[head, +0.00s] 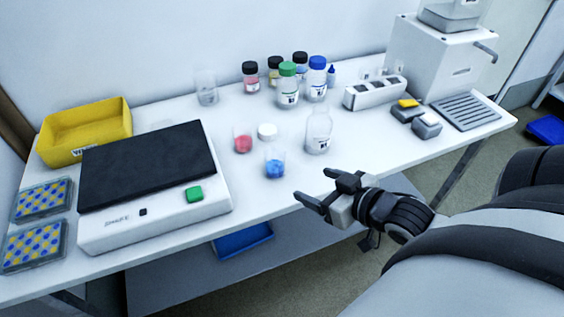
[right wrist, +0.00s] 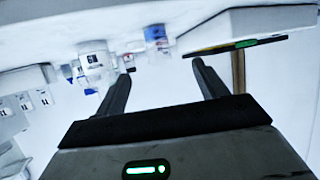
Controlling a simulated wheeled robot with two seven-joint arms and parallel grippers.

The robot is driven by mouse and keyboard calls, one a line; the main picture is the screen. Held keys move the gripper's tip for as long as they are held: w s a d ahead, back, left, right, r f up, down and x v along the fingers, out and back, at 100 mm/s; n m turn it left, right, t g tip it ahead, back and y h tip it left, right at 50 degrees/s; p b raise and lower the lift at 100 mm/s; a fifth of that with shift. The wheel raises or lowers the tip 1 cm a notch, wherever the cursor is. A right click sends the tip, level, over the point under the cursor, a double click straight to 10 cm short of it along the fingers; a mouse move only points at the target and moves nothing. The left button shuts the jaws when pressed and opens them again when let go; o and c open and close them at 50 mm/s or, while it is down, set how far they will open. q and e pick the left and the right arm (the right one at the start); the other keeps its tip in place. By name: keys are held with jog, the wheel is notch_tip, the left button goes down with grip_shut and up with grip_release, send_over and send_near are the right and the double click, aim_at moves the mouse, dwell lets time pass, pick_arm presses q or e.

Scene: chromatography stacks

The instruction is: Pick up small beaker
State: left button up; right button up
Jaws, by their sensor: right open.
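A small clear beaker with blue liquid (head: 275,164) stands upright near the front edge of the white table. A similar small beaker with red liquid (head: 242,140) stands behind it, to the left. My right gripper (head: 313,185) is open and empty, in front of the table edge and to the right of the blue beaker, apart from it. In the right wrist view the blue beaker (right wrist: 157,38) shows beyond the gap between the open fingers (right wrist: 162,70). My left gripper is not in view.
A clear labelled bottle (head: 318,132) stands right of the blue beaker, and a white cap (head: 267,131) lies behind. A shaker (head: 150,205) fills the left. An empty beaker (head: 206,90) and several capped bottles (head: 288,88) stand at the back.

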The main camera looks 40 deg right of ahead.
aim_at(282, 164)
jog(key=x, duration=0.6)
jog(key=r+x, duration=0.1)
jog(key=x, duration=0.2)
jog(key=shift+w+d, duration=0.2)
jog(key=shift+w, duration=0.4)
jog(key=shift+b+x, duration=0.35)
jog(key=shift+x, duration=2.65)
jog(key=shift+s+d, duration=0.1)
jog(key=shift+d, duration=0.05)
jog(key=c, duration=1.1)
